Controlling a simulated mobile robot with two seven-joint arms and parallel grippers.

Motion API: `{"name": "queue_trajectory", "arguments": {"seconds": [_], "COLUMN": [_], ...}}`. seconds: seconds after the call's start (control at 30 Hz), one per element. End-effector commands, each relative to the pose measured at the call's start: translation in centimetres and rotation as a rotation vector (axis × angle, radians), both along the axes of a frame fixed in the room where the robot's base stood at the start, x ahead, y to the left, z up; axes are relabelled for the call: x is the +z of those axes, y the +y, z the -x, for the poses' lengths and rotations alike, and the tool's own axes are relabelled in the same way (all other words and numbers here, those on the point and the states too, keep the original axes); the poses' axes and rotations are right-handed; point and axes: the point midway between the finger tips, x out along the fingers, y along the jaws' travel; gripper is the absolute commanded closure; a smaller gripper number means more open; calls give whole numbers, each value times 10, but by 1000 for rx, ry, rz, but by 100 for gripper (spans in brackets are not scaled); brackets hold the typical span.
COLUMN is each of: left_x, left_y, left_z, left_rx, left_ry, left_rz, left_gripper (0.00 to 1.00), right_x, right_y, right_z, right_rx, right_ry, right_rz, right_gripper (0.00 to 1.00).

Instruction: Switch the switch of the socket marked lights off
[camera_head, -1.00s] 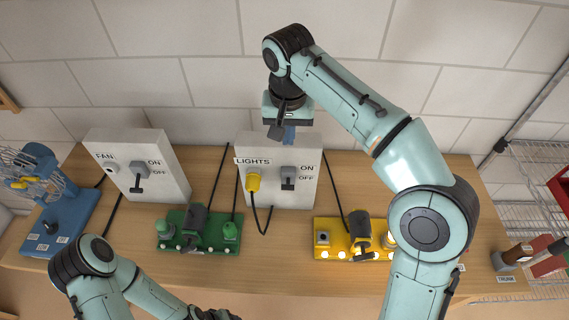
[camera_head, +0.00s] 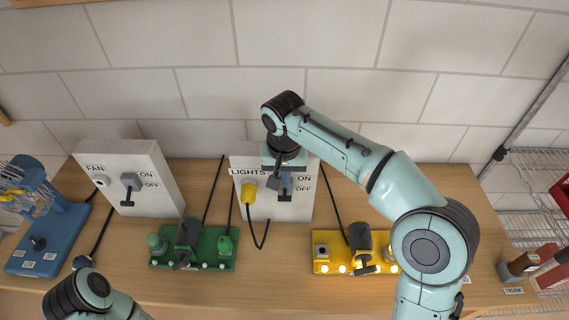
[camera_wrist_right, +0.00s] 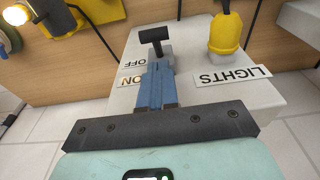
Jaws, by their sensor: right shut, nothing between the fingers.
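The white box marked LIGHTS (camera_head: 297,211) stands on the wooden bench with a yellow plug (camera_head: 249,192) in its socket. Its switch (camera_head: 285,196) is beside the ON and OFF labels, partly hidden by my gripper. In the right wrist view, the switch's dark T-shaped handle (camera_wrist_right: 154,35) points to the OFF-label side of its grey base. My right gripper (camera_head: 286,180) is over the switch, its blue fingers shut and empty. In the right wrist view the fingertips (camera_wrist_right: 154,65) are at the grey base; contact is unclear. My left gripper is out of view.
The FAN box (camera_head: 125,172) with a similar switch stands to the left. A green board (camera_head: 208,247) and a yellow board (camera_head: 328,266) with glowing bulbs lie in front. Black cables run between them. A blue stand (camera_head: 45,225) is far left; wire shelving (camera_head: 530,175) is right.

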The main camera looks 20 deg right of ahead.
Motion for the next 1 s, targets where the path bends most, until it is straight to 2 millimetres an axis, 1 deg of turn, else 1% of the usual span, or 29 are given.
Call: {"name": "queue_trajectory", "arguments": {"seconds": [0.03,0.2,0.67,0.87,1.0], "left_x": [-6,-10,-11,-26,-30], "left_y": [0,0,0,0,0], "left_z": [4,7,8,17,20], "left_rx": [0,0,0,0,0], "left_ry": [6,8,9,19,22], "left_rz": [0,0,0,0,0], "left_gripper": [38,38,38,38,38], "right_x": [-9,-17,-18,-23,-22], "right_y": [0,3,4,5,5], "right_z": [6,13,14,17,18], "right_rx": [1,0,0,0,-1], "right_ry": [3,1,-3,-40,-61], "right_rz": [1,0,1,12,16], "right_gripper": [100,100,100,100,100]}}
